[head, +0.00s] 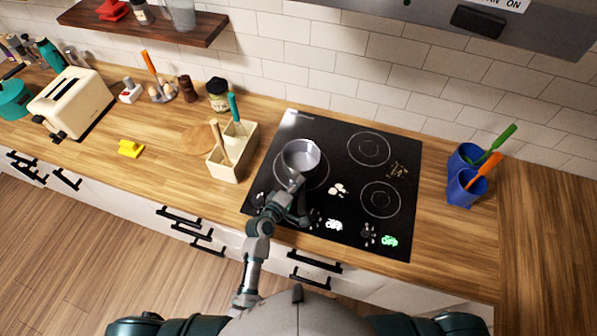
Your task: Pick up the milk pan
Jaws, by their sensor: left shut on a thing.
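The milk pan (301,155) is a small grey metal pan over the left part of the black cooktop (338,239). It looks upright. I cannot tell whether it touches the glass or hangs just above it. My left gripper (294,184) is at the near side of the pan and is shut on it, at what appears to be its handle. The handle is mostly hidden by the gripper. My right gripper is not in view.
A cream utensil box (231,160) stands left of the cooktop. Blue cups (463,187) with green and orange utensils stand to its right. A toaster (71,103) and a yellow object (131,148) are farther left. A range hood (480,22) overhangs above.

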